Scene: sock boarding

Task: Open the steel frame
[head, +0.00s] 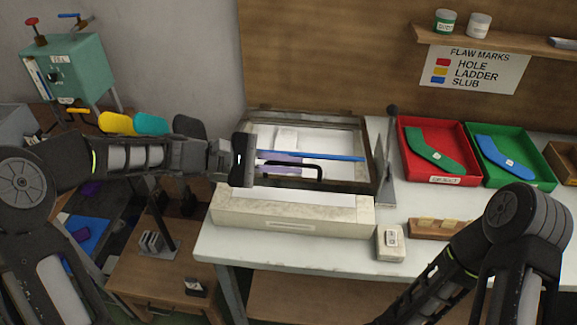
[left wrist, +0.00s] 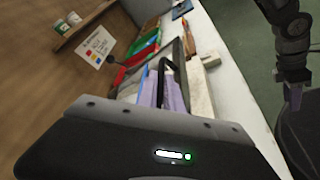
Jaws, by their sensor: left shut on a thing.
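The steel frame (head: 345,185) is a dark rectangular frame over the pale base box (head: 290,227) on the white table. A black bar handle (head: 302,163) stands at its front edge; the handle also shows in the left wrist view (left wrist: 164,68). A blue strip (head: 325,157) crosses the frame behind the handle, and white and lilac pieces show inside it. My left gripper (head: 243,165) is at the left end of the handle and shut on it; its fingertips are mostly hidden. I cannot tell whether the frame is lifted off the base. My right gripper is outside the head view.
A dark upright lever (head: 390,140) stands right of the frame. Red (head: 402,150) and green (head: 490,178) trays hold curved pieces further right. A small pale block (head: 390,243) and a wooden holder (head: 440,229) lie in front. A green machine (head: 75,68) stands at the far left.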

